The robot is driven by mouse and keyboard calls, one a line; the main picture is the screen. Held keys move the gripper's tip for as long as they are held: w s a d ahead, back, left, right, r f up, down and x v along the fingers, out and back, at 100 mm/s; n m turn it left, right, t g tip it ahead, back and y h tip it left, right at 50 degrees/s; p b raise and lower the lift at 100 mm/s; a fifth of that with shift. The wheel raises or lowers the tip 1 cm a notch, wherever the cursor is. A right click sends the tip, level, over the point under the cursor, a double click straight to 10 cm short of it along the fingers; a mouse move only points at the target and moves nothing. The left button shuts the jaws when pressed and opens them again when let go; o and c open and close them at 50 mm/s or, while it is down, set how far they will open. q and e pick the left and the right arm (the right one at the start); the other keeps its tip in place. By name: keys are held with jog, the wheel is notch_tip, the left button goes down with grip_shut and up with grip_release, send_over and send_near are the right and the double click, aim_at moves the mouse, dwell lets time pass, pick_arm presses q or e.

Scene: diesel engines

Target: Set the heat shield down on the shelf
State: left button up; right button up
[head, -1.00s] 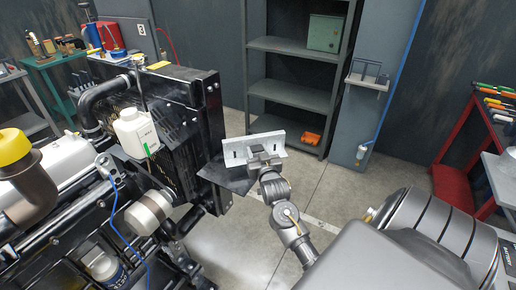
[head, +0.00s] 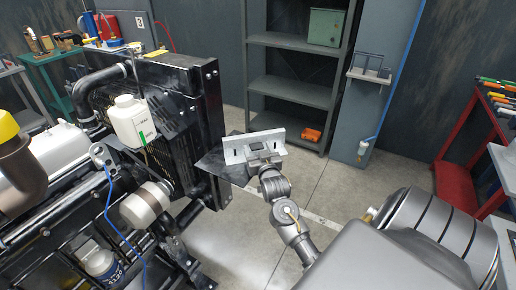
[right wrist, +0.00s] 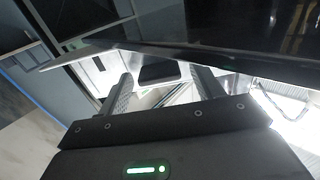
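The heat shield appears to be the dark flat sheet (head: 222,163) beside my right gripper (head: 255,148) in the head view. It is held off the floor, in front of the radiator's lower right corner. In the right wrist view the dark sheet (right wrist: 230,52) spans the upper right, beyond the two fingers (right wrist: 163,85). The fingers stand apart and reach to it; the exact contact is hard to see. The grey shelf (head: 290,92) stands at the back, beyond the gripper, with several open levels. My left gripper is not in view.
The engine with its radiator (head: 208,120) fills the left side, close to the sheet. A green box (head: 325,30) and an orange item (head: 311,134) sit on the shelf. A red tool stand (head: 455,185) is at right. Floor (head: 335,180) is clear before the shelf.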

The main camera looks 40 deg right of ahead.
jog(key=shift+s+r, duration=0.1)
jog(key=b+v, duration=0.2)
jog(key=v, duration=1)
dwell(0.4)
